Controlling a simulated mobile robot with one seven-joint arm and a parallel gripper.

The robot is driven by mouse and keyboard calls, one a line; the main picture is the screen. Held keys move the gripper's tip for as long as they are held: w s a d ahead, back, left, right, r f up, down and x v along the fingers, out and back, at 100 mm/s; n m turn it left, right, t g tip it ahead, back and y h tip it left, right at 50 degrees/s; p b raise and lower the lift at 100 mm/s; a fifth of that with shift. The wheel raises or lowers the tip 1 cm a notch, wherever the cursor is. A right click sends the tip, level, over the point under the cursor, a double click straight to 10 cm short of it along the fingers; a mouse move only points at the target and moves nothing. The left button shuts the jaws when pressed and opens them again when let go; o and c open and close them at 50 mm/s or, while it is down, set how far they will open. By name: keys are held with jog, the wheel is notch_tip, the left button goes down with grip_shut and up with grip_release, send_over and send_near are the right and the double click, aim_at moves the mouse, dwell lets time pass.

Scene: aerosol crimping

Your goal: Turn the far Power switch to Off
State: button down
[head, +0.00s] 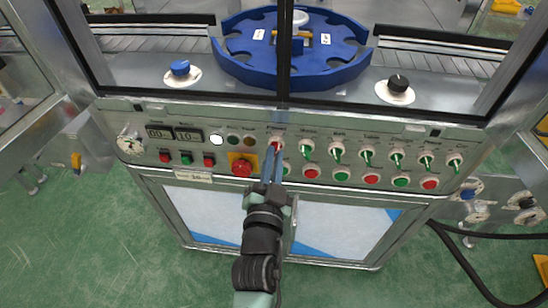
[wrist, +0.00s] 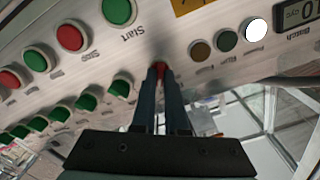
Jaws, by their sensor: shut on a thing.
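A rotary switch with a red handle (head: 277,144) is at the left end of a row of selector switches on the grey control panel (head: 225,121). Its label is too small to read. My gripper (head: 273,156) reaches up to it from below with its blue fingers close together. In the wrist view, my gripper (wrist: 158,78) is shut on the red handle (wrist: 160,69), which shows between the fingertips. The fingers hide most of the switch, so its exact angle is hard to tell.
Several green-handled switches (head: 337,153) continue to the right, with red and green push buttons (head: 312,171) below them. A red emergency button (head: 241,168) on yellow sits close to the left of my gripper. A white lamp (head: 217,140) is lit. A blue rotary table (head: 250,72) stands behind glass above.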

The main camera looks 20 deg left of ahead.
jog(key=shift+n, duration=0.3)
jog(key=n+p, duration=0.1)
jog(key=n, duration=1)
jog(key=shift+n, duration=0.3)
dwell(0.4)
jog(key=c, duration=0.9)
grip_release()
jog(key=shift+c, duration=0.2)
jog(key=v, duration=1.3)
